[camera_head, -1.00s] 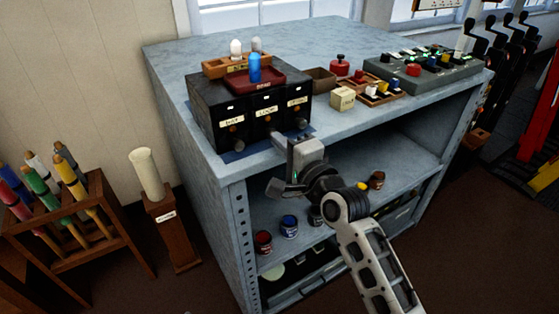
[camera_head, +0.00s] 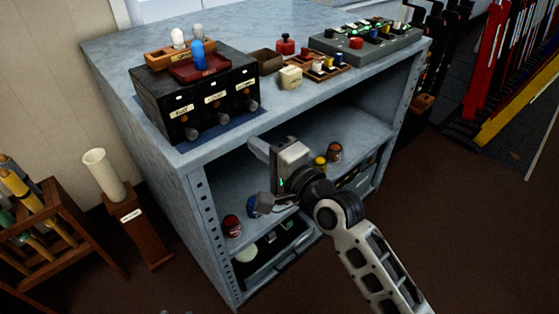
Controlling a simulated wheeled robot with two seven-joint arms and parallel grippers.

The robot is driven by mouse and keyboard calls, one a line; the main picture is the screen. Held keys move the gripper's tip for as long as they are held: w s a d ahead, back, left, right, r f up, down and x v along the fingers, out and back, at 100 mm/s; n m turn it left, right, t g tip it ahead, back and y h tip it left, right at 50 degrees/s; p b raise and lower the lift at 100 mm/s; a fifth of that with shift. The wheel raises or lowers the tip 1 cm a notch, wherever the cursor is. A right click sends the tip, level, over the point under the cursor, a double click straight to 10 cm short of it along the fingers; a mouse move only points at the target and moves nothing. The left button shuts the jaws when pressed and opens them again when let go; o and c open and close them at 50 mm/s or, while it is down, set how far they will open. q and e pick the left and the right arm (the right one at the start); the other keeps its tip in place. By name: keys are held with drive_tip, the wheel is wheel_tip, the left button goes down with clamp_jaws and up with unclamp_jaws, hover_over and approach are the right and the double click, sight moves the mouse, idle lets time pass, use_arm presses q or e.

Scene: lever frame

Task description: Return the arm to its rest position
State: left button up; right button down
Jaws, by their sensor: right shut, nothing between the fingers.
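My right arm (camera_head: 375,265) comes in from the bottom right, and its gripper (camera_head: 258,148) is shut and empty. The gripper is in front of the grey shelf unit (camera_head: 150,115), below and apart from the black box (camera_head: 165,97) with labelled knobs on its top. The box carries a red tray (camera_head: 186,71) with a blue peg (camera_head: 198,54) standing in it, and a wooden holder (camera_head: 160,58) with pale pegs. My left gripper is not in view.
A grey button panel (camera_head: 355,54), a wooden tray (camera_head: 325,73) and a cream block (camera_head: 290,77) sit on the unit's top. Small jars (camera_head: 232,226) stand on its shelf. A wooden rack (camera_head: 40,250) and a stand with a white tube (camera_head: 103,172) are at left.

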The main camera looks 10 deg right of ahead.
drive_tip(key=v, duration=0.5)
drive_tip(key=shift+s+f, duration=0.1)
drive_tip(key=shift+s, duration=0.05)
